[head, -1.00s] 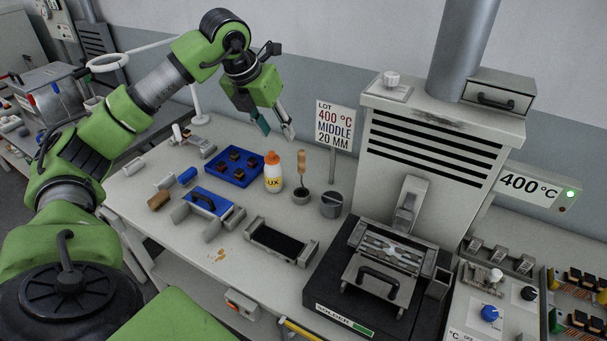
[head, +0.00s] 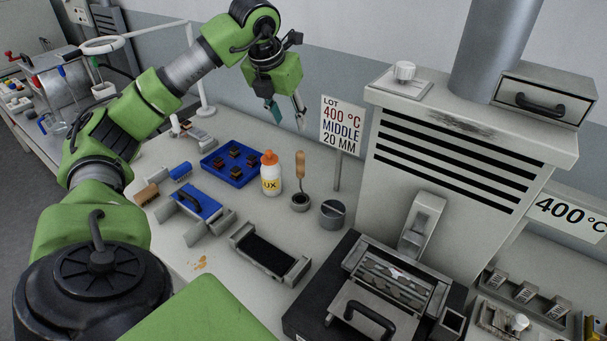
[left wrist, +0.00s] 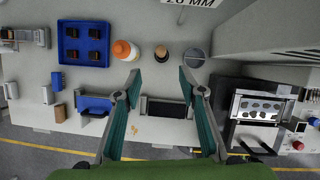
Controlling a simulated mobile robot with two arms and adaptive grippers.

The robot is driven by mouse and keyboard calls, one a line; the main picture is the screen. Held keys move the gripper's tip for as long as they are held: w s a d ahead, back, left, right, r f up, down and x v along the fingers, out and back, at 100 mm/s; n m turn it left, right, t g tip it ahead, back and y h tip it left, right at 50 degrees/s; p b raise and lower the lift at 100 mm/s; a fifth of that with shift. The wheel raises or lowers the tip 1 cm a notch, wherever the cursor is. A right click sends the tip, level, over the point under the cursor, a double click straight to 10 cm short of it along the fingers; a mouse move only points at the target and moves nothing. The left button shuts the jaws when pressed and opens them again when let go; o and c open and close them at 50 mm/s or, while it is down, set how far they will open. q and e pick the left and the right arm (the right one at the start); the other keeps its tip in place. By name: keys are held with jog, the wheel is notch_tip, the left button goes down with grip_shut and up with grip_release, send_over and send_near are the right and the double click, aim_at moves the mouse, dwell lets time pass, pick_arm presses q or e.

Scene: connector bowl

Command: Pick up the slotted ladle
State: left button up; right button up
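I cannot surely make out a slotted ladle. A tool with an upright wooden handle (head: 300,166) stands in a small grey cup (head: 300,204); its lower end is hidden. The handle also shows end-on in the left wrist view (left wrist: 161,52). A round grey pot (head: 332,216) with a bar across its top stands to the right of the cup. My left gripper (head: 289,122) is open and empty, raised above the back of the bench. In the left wrist view its fingers (left wrist: 160,80) are wide apart, with the wooden handle beyond the gap. My right gripper is not in view.
A white bottle (head: 271,180) with an orange cap stands left of the cup. A blue tray (head: 210,168) holds several dark parts. A sign (head: 342,126) on a post stands behind the pot. The solder bath (head: 350,262) and tall hood (head: 450,150) are at the right.

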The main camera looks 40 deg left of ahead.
aim_at(298, 155)
pick_arm(q)
jog(key=x, duration=0.4)
jog(key=b+x, duration=0.1)
jog(key=x, duration=0.3)
jog(key=s+x, duration=0.1)
jog(key=x, duration=0.3)
jog(key=shift+d+f+b, duration=0.2)
jog(key=shift+f+b, duration=0.05)
jog(key=shift+b, duration=0.05)
jog(key=shift+w+f+p, duration=0.15)
jog(key=shift+f+p, duration=0.2)
jog(key=shift+f, duration=0.1)
jog(key=p+x, duration=0.1)
jog(key=x, duration=0.2)
jog(key=shift+w+f+p, duration=0.15)
jog(key=shift+f+p, duration=0.15)
jog(key=shift+f, duration=0.05)
jog(key=shift+w+a+f, duration=0.15)
jog(key=shift+w+f, duration=0.05)
jog(key=shift+f, duration=0.25)
jog(key=shift+r, duration=0.1)
grip_shut()
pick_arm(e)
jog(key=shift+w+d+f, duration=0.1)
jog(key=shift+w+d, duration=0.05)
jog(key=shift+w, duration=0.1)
